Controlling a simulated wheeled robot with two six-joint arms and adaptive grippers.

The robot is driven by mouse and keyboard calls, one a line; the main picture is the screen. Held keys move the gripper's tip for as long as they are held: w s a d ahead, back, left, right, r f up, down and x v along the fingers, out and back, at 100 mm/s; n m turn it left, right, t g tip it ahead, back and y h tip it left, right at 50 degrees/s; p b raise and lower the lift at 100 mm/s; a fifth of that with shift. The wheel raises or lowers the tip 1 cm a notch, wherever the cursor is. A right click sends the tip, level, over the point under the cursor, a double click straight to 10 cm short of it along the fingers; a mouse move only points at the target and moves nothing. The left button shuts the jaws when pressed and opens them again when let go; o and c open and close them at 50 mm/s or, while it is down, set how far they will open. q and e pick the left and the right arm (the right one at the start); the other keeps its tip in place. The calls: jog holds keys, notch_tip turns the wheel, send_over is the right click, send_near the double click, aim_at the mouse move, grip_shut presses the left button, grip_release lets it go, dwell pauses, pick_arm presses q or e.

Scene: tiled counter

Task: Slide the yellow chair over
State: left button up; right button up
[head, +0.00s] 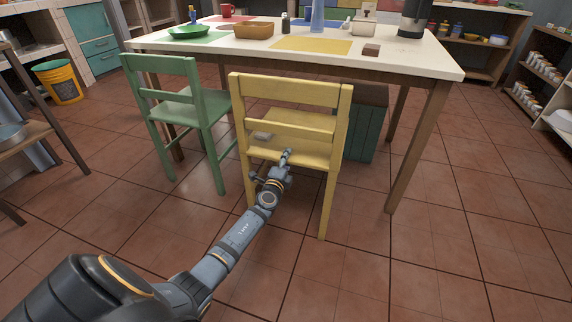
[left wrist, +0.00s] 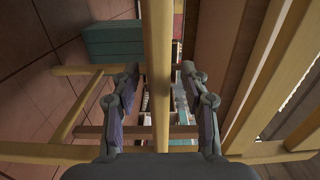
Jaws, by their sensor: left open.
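The yellow chair (head: 292,90) stands upright on the floor at the near long side of the table, its back toward me. My left gripper (head: 285,156) is at the lower part of the chair's back, by the lowest rail. In the left wrist view my left gripper (left wrist: 158,105) is open, with a finger on each side of a yellow chair bar (left wrist: 157,50). The bar runs between the fingers with gaps on both sides. The fingertips are small in the head view, so contact is hard to tell. My right gripper is not in view.
A green chair (head: 165,75) stands close to the left of the yellow chair. The table (head: 400,62) with dishes is behind it, its front right leg (head: 415,150) to the right. A green crate-like box (head: 362,135) sits under the table. Tiled floor is clear at the right front.

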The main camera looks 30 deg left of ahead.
pick_arm(q)
grip_shut()
dwell(0.4)
